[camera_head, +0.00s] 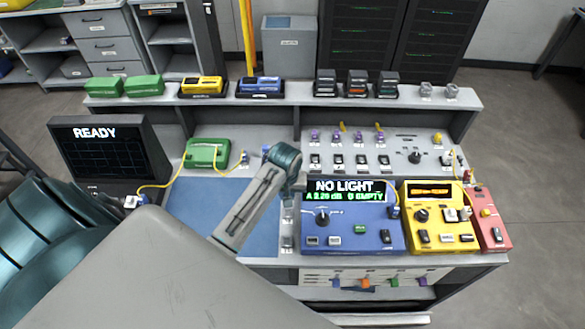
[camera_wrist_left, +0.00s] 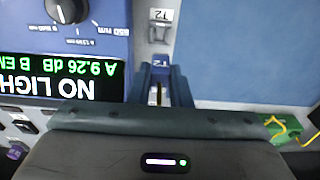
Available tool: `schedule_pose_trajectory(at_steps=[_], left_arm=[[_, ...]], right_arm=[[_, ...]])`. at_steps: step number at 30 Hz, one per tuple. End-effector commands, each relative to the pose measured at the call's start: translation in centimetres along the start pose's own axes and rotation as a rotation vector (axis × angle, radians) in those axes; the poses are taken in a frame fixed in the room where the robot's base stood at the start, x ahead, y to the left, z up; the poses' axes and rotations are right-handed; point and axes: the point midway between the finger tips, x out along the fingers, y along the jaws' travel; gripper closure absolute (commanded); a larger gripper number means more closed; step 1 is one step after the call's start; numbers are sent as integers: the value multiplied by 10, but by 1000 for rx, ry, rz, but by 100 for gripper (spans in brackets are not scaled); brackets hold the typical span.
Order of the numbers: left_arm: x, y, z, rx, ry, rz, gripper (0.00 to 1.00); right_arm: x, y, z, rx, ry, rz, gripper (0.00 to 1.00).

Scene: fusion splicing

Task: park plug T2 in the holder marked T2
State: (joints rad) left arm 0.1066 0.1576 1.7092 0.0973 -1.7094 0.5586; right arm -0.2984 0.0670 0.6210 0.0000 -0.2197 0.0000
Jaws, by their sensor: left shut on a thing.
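Plug T2 (camera_wrist_left: 161,66), blue with a T2 label, shows in the left wrist view. My left gripper (camera_wrist_left: 160,93) is shut on it. The holder marked T2 (camera_wrist_left: 159,32) is a small metal clip with a white label, just beyond the plug, between the blue meter and the blue mat. The plug appears apart from the clip; its height above the table is unclear. In the head view my left arm reaches over the mat, and its wrist hides the plug. A column of holders (camera_head: 288,241) shows below the wrist there. My right gripper is not in view.
The blue meter (camera_head: 352,239) reads NO LIGHT and stands close to the right of my left wrist. A yellow box (camera_head: 437,237) and a red box (camera_head: 490,236) stand beyond it. The blue mat (camera_head: 200,215) is mostly clear. A green box (camera_head: 207,152) has a yellow fibre leading left.

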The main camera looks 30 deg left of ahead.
Motion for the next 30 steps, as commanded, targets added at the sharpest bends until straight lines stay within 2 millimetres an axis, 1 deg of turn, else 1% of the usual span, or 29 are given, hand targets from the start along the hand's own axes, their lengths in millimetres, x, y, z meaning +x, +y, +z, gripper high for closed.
schedule_pose_trajectory(at_steps=[1, 5, 12, 18, 24, 30], left_arm=[[2, 0, 0, -3, -2, -1, 100], [11, 0, 2, -2, -2, 0, 100], [35, 0, 5, -2, -3, 0, 100], [51, 0, 7, -1, -3, 0, 100], [60, 0, 8, -1, -1, 1, 100], [62, 0, 8, 0, -1, 0, 100]], right_arm=[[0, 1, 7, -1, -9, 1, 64], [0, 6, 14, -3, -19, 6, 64], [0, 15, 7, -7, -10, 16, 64], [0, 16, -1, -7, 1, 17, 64], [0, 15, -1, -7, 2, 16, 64], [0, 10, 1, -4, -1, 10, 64]])
